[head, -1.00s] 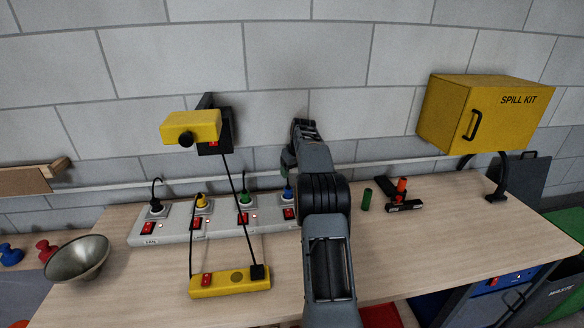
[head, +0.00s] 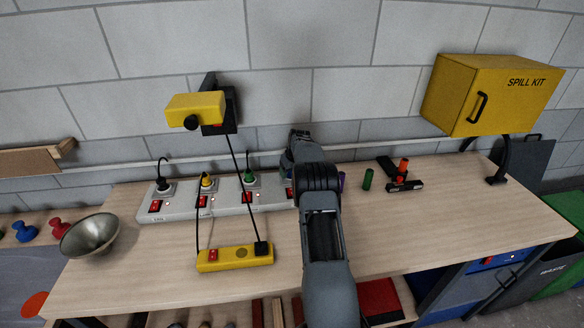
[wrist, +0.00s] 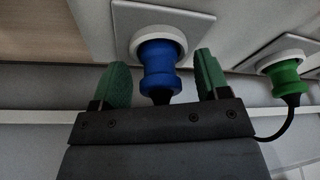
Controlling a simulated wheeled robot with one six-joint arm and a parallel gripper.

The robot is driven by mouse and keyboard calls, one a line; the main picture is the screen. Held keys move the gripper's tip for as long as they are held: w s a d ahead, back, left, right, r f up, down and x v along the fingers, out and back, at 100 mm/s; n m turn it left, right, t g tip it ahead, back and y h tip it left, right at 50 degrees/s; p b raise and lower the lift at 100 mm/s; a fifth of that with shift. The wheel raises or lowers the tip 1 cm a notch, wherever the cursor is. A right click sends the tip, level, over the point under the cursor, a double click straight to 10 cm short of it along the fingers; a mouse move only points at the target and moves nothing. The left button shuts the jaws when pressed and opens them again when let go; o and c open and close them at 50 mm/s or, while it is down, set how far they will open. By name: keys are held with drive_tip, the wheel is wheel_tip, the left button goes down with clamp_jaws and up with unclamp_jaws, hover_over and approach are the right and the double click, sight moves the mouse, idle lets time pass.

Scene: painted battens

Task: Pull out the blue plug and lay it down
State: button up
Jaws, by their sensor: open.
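The blue plug (wrist: 159,68) sits in its white-ringed socket and shows between the green fingers of my gripper (wrist: 160,85) in the wrist view. The fingers are apart, one on each side of it, with gaps between them and the plug. The power strip (head: 220,206) lies on the bench and also holds a green plug (head: 249,177), a yellow plug (head: 208,182) and a black plug (head: 164,187). Each socket there has a red switch.
A yellow box (head: 235,257) with cords stands in front of the strip, below a yellow wall unit (head: 195,108). A metal bowl (head: 90,235) is at left. A green cylinder (head: 367,179) and a black-and-orange tool (head: 403,178) lie right. Bench at front right is bare.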

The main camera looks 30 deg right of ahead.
drive_tip(key=c, duration=1.1)
drive_tip(key=shift+r, duration=0.25)
idle(0.3)
drive_tip(key=shift+r+p, duration=0.8)
drive_tip(key=shift+r, duration=0.5)
